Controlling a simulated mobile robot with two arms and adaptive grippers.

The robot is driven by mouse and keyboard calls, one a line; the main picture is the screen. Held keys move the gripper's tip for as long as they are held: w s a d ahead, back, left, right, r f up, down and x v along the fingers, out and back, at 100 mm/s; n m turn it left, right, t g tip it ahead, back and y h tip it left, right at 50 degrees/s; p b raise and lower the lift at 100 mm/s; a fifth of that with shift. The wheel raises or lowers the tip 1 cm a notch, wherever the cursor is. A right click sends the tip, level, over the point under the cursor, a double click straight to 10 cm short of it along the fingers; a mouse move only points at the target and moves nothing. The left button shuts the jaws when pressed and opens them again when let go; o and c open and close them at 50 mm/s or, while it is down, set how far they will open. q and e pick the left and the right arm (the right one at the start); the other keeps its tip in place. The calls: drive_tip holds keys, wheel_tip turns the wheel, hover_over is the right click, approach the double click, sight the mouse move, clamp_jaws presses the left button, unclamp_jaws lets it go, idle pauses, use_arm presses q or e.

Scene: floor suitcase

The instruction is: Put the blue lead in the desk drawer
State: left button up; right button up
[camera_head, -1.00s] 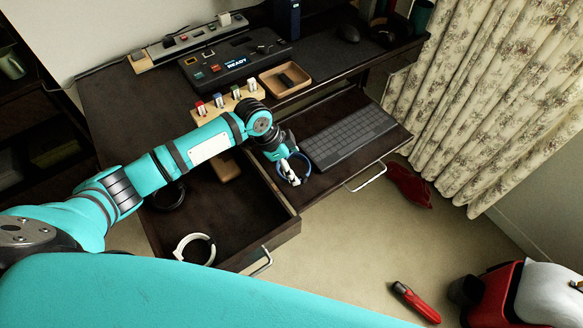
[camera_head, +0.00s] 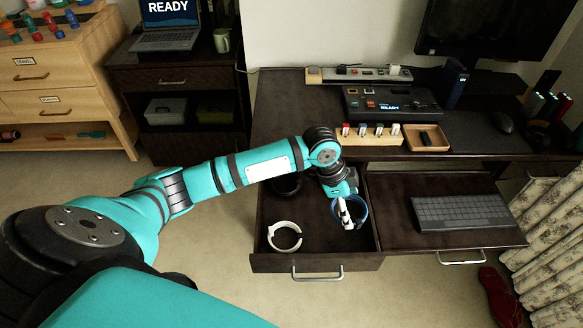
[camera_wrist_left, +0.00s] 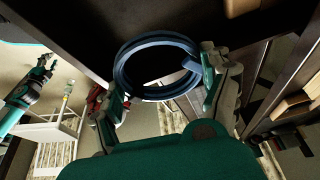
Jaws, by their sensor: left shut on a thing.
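The blue lead (camera_head: 362,213) is a coiled ring. It also shows in the left wrist view (camera_wrist_left: 128,72), between the two fingers. My left gripper (camera_head: 347,212) is shut on it and holds it over the right part of the open desk drawer (camera_head: 318,262). I cannot tell whether the ring touches the drawer floor. In the left wrist view, a teal arm with a small gripper (camera_wrist_left: 44,66), seemingly my right one, shows far left; its jaws are too small to read.
A white coil (camera_head: 285,237) lies in the drawer, and a dark coil (camera_head: 286,184) sits farther back, partly behind my arm. The keyboard tray (camera_head: 400,238) with a keyboard (camera_head: 462,212) is pulled out beside the drawer. A wooden tray (camera_head: 428,146) stands on the desk above.

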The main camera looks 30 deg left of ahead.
use_arm(q)
hover_over(344, 231)
drive_tip(key=a, duration=0.1)
drive_tip(key=f, duration=0.6)
drive_tip(key=shift+s, duration=0.35)
drive_tip(key=shift+s+f, duration=0.1)
drive_tip(key=shift+f, duration=0.45)
wheel_tip(344, 231, down, 3)
drive_tip(key=shift+f, duration=0.1)
use_arm(e)
drive_tip(key=shift+w+a+f, duration=0.25)
drive_tip(key=shift+w+a, duration=0.05)
drive_tip(key=shift+a, duration=0.05)
use_arm(q)
drive_tip(key=shift+f+b, duration=0.15)
drive_tip(key=shift+b, duration=0.15)
use_arm(e)
drive_tip(key=shift+s+d, duration=0.1)
drive_tip(key=shift+d, duration=0.05)
use_arm(q)
drive_tip(key=o, duration=1.1)
drive_tip(key=shift+c, duration=0.2)
use_arm(e)
drive_tip(key=shift+d, duration=0.1)
